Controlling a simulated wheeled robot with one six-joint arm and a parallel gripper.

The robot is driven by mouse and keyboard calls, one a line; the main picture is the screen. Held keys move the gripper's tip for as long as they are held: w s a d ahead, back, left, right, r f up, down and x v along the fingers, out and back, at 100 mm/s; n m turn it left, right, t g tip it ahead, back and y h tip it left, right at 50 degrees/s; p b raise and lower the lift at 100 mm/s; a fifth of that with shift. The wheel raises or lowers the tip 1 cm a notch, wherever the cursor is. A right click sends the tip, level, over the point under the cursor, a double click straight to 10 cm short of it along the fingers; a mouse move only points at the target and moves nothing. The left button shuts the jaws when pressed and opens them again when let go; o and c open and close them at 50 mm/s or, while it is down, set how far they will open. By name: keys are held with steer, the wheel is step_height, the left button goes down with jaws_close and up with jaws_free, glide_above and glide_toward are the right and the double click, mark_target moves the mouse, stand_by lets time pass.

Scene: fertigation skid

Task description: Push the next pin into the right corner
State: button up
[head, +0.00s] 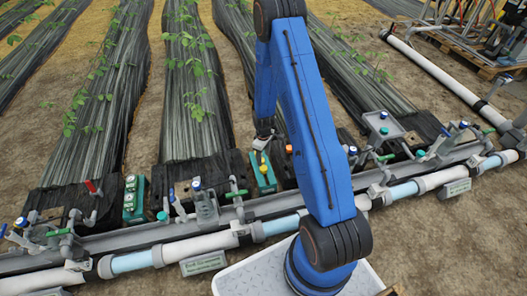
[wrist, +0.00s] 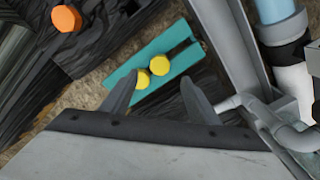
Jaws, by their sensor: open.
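A teal block (wrist: 178,45) with a dark slot lies below my gripper (wrist: 160,76) in the wrist view. Two yellow hexagonal heads, one larger (wrist: 160,65) and one smaller (wrist: 142,78), sit side by side on it, between or just beyond my fingertips. My gripper is open, one finger on each side of them, and holds nothing. In the head view the teal block (head: 265,180) stands upright-looking under my gripper (head: 262,145). I cannot tell which part is a pin, or whether the fingers touch anything.
An orange hexagonal cap (wrist: 66,18) lies on dark film at upper left in the wrist view. Grey pipes (wrist: 265,118) and a rail (wrist: 228,45) run close on the right. Another teal box (head: 133,198) stands left in the head view, among valves.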

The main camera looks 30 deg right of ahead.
mark_target(263, 168)
step_height(263, 168, down, 8)
steer(key=shift+f, duration=0.15)
stand_by(0.3)
steer(key=c, duration=1.1)
steer(key=shift+r, duration=3.2)
